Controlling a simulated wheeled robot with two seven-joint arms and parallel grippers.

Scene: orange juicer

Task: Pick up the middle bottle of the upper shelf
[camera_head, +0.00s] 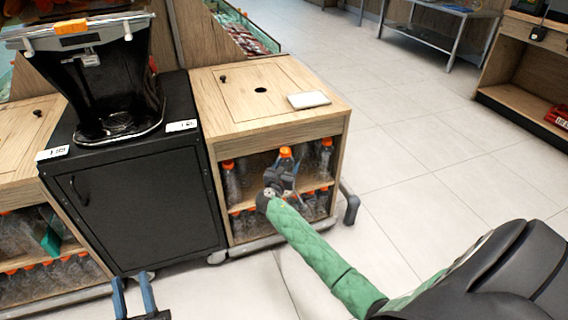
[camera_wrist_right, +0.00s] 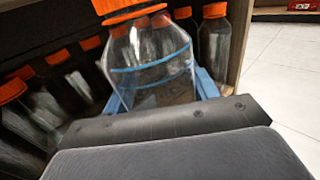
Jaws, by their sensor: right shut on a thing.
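The middle bottle, clear with an orange cap (camera_head: 286,152), is at the upper shelf (camera_head: 258,194) of the wooden cabinet. My right gripper (camera_head: 281,178) reaches into the cabinet front and is shut on this bottle. In the right wrist view the bottle (camera_wrist_right: 150,62) is upright between the blue fingers, and its base is hidden. One upper-shelf bottle (camera_head: 231,182) stands to its left and another (camera_head: 325,157) to its right. My left gripper (camera_head: 134,297) is open and empty at the bottom edge, its two blue fingers apart.
The cabinet's wooden side wall (camera_wrist_right: 241,40) is close to the right of the gripper. More orange-capped bottles (camera_head: 322,203) stand on the lower shelf. A black juicer cabinet (camera_head: 142,208) adjoins on the left. The tiled floor (camera_head: 400,150) to the right is clear.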

